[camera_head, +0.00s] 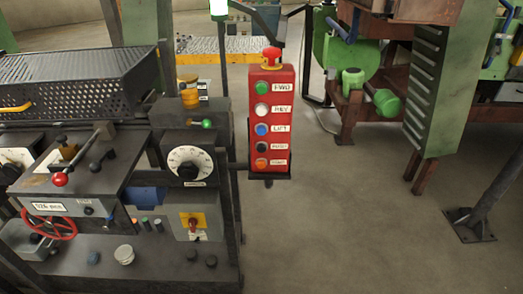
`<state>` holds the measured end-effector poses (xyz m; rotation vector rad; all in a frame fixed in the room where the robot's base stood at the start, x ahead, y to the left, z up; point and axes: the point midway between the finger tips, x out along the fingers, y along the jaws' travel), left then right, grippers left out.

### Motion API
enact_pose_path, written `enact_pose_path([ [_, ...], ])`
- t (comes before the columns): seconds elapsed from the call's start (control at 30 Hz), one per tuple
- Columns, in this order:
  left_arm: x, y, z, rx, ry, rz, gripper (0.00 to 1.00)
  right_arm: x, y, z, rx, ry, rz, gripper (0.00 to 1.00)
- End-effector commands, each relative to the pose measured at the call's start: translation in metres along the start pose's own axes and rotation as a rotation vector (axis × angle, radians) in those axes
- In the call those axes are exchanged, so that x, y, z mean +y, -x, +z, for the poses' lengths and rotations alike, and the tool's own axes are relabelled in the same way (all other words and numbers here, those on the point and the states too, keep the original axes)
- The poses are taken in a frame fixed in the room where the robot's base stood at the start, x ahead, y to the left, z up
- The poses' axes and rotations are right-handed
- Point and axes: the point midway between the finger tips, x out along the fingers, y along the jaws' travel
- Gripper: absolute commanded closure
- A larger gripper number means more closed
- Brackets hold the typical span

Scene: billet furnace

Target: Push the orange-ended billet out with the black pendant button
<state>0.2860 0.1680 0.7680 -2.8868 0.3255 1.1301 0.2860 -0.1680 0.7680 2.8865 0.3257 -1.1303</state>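A red pendant box (271,125) hangs upright in the middle of the head view, with a red mushroom knob on its top. Its face carries a column of buttons: green, white, blue, black and orange from top to bottom. The black button (262,147) is fourth down, beside a white label too small to read surely. The orange button (261,163) is below it. I cannot make out an orange-ended billet. Neither of my grippers shows in this view.
A control desk (75,200) with a dial (190,163), levers and a red handwheel (50,224) fills the left. Green machinery (345,60) stands at the back right. A green ribbed post (427,90) stands right of the pendant. The floor (350,220) right of the pendant is clear.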

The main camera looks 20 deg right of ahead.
Motion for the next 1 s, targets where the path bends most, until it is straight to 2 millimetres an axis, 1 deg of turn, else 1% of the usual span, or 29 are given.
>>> enact_pose_path([
  [0.03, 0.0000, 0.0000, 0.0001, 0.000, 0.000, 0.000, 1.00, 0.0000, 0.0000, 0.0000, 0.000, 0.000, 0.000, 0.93],
  [0.1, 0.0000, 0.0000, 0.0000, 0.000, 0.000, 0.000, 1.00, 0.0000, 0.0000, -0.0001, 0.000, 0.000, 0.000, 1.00],
  [1.0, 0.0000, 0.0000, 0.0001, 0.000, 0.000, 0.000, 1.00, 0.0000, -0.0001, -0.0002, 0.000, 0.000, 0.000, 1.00],
])
